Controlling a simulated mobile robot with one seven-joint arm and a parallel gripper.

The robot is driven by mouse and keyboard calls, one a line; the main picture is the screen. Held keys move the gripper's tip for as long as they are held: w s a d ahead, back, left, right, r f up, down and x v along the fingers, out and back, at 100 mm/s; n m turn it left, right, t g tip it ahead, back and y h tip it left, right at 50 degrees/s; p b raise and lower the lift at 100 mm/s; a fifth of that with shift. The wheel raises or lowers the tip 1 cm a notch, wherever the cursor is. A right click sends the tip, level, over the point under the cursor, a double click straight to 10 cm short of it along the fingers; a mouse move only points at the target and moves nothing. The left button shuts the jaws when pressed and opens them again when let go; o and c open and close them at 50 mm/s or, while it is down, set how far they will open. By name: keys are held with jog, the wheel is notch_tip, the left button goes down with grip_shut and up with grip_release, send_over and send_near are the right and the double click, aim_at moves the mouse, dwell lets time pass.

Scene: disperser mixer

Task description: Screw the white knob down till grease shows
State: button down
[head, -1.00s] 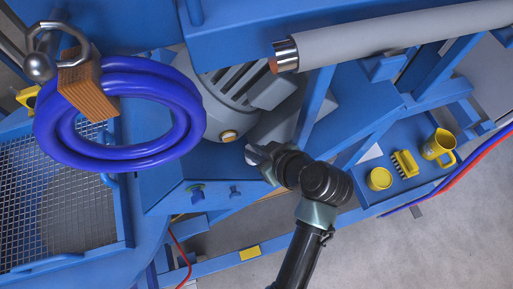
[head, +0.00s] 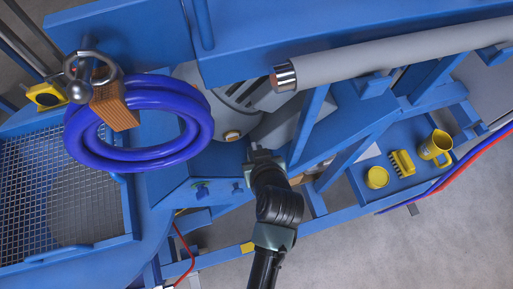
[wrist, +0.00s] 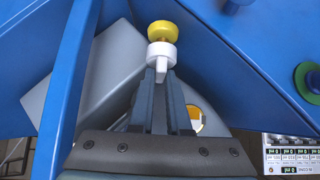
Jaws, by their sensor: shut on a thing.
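The white knob (wrist: 162,53) shows in the wrist view just past my fingertips, with a yellow round part (wrist: 163,32) on its far side. My gripper (wrist: 161,78) is shut on the narrow white tab of the knob. In the head view my gripper (head: 262,156) reaches in below the grey motor housing (head: 225,90); the knob is too small or hidden to make out there. I see no grease in either view.
Blue frame panels stand close on both sides of my gripper. A blue hose coil (head: 140,155) hangs at left, over a mesh grate (head: 55,190).

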jog(key=shift+r, duration=0.1)
jog(key=c, duration=0.9)
grip_release()
jog(key=b+v, duration=0.1)
jog(key=v, duration=1.2)
